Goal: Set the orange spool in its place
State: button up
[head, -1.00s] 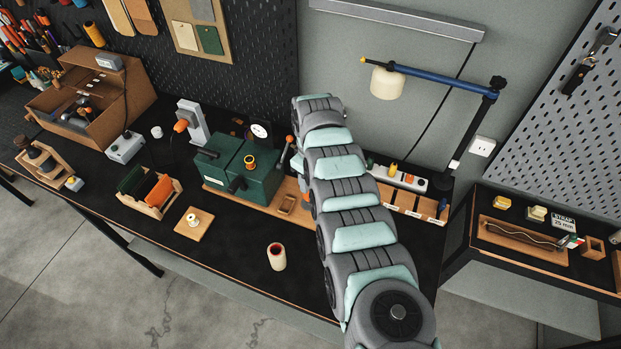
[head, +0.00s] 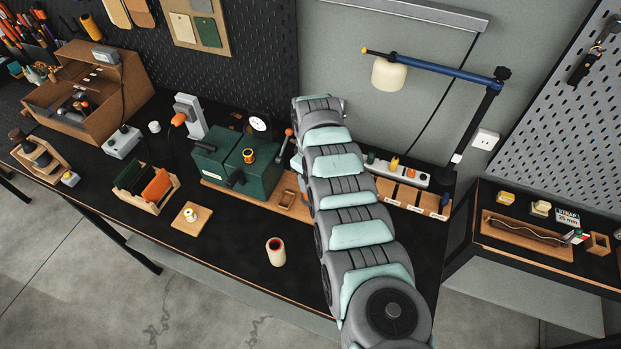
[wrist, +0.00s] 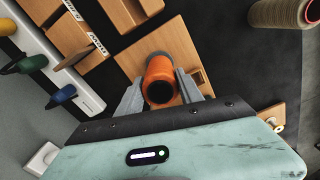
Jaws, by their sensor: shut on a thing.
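The orange spool (wrist: 157,70) sits between the fingers of my gripper (wrist: 160,88) in the wrist view, with its dark open end facing the camera. My gripper is shut on it. Beyond it lies a wooden board (wrist: 183,43) with a small square-edged recess to the right of the spool. Whether the spool touches the board I cannot tell. In the head view my arm hides the gripper and the orange spool. Part of a wooden base with a small slotted block (head: 287,198) shows left of my arm there.
A cream spool with a red inside (head: 276,251) stands on the black bench, left of my arm. A green machine (head: 239,165) is close to the arm. A power strip with coloured plugs (wrist: 37,60) and labelled wooden blocks (wrist: 72,32) lie left in the wrist view.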

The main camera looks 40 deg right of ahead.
jog(key=shift+f+b, duration=0.45)
jog(key=shift+f, duration=0.15)
jog(key=o, duration=1.5)
jog(key=shift+c, duration=0.2)
jog(key=shift+d+r, duration=0.1)
jog(key=shift+r, duration=0.45)
notch_tip(320, 180, up, 10)
jog(key=shift+f, duration=0.15)
